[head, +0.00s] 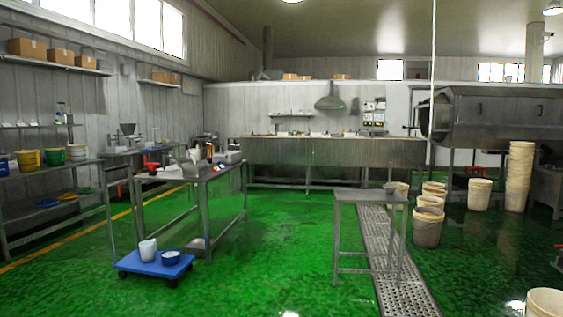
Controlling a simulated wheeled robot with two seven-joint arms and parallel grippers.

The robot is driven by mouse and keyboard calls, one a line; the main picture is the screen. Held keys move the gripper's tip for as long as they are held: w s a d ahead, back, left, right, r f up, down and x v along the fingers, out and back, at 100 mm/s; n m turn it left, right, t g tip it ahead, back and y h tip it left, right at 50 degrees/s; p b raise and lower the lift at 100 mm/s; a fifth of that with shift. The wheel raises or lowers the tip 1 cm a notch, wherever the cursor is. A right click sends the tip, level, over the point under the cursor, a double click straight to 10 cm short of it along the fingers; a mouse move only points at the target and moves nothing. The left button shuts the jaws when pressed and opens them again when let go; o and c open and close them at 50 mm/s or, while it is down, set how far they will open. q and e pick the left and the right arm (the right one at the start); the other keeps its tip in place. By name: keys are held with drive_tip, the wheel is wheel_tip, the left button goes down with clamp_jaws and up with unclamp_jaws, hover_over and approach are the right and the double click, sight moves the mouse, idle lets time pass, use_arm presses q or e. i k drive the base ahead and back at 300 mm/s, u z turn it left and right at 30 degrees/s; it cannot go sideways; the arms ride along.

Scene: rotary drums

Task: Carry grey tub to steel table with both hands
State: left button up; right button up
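Neither of my grippers is in view. A small steel table (371,196) with a bare top stands right of centre, beside the floor grating. I cannot surely tell which thing is the grey tub. A pale object (196,243), too small to tell, sits low under the longer table.
Green floor (285,250) is clear between the two tables and in front. Whitish buckets (428,228) stand right of the grating (396,265), with a tall stack (519,175) farther right. Another bucket (544,303) is cut off at the lower right. Shelving (50,172) lines the left wall.

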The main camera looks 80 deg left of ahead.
sight(357, 195)
drive_tip(key=u, duration=1.1)
drive_tip(key=i, duration=1)
drive_tip(key=u, duration=1.45)
drive_tip(key=i, duration=2.7)
drive_tip(key=u, duration=0.8)
drive_tip(key=i, duration=3.85)
drive_tip(key=k, duration=0.7)
drive_tip(key=z, duration=1.4)
drive_tip(key=i, duration=2.65)
drive_tip(key=u, duration=1.05)
drive_tip(key=i, duration=1.45)
drive_tip(key=u, duration=1.4)
